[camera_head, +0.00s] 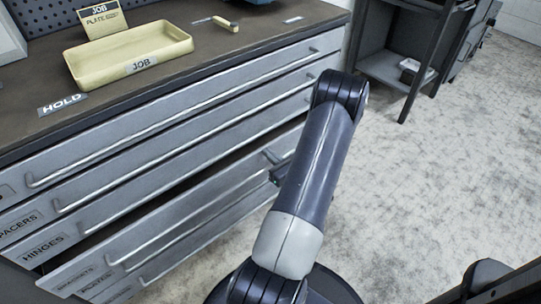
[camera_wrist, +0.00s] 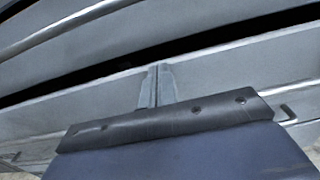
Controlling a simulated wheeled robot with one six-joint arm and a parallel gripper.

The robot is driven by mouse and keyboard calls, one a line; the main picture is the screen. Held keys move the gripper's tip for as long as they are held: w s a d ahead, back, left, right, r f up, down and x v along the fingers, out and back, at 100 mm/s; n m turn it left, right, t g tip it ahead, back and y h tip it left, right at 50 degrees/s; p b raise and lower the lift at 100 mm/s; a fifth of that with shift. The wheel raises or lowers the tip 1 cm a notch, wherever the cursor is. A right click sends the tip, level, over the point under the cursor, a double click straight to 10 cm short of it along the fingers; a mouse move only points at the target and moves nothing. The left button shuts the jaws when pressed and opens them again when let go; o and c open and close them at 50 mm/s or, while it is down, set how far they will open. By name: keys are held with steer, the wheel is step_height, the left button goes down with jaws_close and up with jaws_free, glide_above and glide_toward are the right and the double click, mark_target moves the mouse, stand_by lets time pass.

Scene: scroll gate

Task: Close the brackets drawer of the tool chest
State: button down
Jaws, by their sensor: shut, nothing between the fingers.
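The brackets drawer (camera_head: 190,221) stands pulled out a little from the chest, with a dark gap above its front and a long bar handle (camera_head: 150,247) on it. Its label is small and partly blurred at the lower left. In the wrist view its front (camera_wrist: 220,76) runs across the middle, below the dark gap. My gripper (camera_head: 270,157) is at the right part of this drawer front, partly hidden by my arm. In the wrist view my gripper (camera_wrist: 155,70) is shut and empty, its tips over the drawer front near its upper edge. Whether they touch is unclear.
Spacers and hinges drawers (camera_head: 130,192) above are closed. The chest top (camera_head: 205,55) carries a yellow job tray (camera_head: 130,72) and a small yellow piece (camera_head: 225,23). A dark rack (camera_head: 385,65) stands at the upper right. The floor (camera_head: 430,180) to the right is clear.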

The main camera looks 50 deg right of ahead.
mark_target(262, 147)
steer(key=x, duration=0.4)
steer(key=shift+w+b, duration=0.1)
steer(key=shift+b, duration=0.2)
steer(key=shift+w+r, duration=0.15)
